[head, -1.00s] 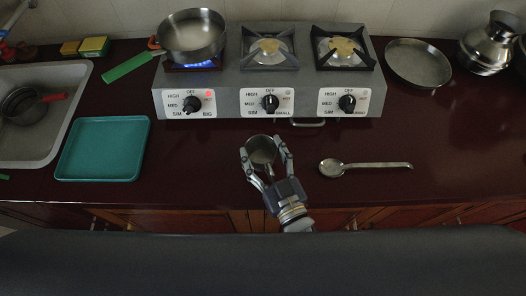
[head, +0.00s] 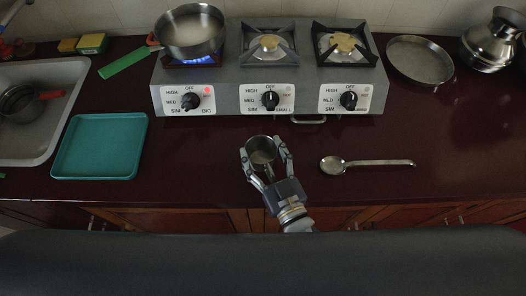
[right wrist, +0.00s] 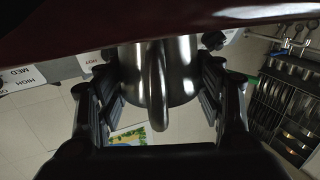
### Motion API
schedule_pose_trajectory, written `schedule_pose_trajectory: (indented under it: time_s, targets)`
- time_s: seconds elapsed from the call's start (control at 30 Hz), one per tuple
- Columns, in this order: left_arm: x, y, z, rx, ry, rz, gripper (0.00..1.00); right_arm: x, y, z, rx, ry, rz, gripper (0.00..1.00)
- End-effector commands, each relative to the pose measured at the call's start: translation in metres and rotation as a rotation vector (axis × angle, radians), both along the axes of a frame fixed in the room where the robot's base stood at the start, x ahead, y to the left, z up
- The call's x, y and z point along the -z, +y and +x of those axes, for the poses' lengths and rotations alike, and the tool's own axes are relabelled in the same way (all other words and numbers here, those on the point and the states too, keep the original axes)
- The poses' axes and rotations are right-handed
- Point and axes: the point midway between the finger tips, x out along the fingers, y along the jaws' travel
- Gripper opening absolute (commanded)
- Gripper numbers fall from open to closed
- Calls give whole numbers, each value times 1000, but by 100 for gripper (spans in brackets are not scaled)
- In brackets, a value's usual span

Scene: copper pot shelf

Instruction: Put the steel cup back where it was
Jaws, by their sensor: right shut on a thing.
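The steel cup (head: 262,150) is at the front middle of the dark red counter in the head view, between the teal tray and the spoon. My right gripper (head: 265,160) has its fingers around the cup's sides and is shut on it. In the right wrist view the cup (right wrist: 180,75) sits between both fingers (right wrist: 160,95), its handle facing the camera. The cup appears upright; I cannot tell whether its base touches the counter. My left gripper is not in view.
A teal tray (head: 101,146) lies left, a spoon (head: 366,163) right. Behind is the stove (head: 225,90) with a pot (head: 190,35) over a lit burner. A steel pan (head: 419,61) and a steel jug (head: 489,45) stand back right; the sink (head: 70,115) is far left. Counter between spoon and pan is clear.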

Motion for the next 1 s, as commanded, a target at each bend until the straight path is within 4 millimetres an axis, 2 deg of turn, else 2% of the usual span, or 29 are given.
schedule_pose_trajectory:
  time_s: [0.27, 0.3, 0.4, 0.8, 1.0]
  targets:
    - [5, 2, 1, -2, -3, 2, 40, 6, 0, 0, 0, -1, 1, 33]
    - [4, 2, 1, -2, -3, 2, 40, 6, 0, 0, 0, -1, 1, 67]
    - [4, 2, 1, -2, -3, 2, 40, 5, 0, 0, 0, -1, 1, 86]
    - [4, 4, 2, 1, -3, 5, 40, 6, -1, -2, 0, 2, -1, 86]
    - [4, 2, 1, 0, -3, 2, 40, 7, -10, -24, 0, 5, -2, 86]
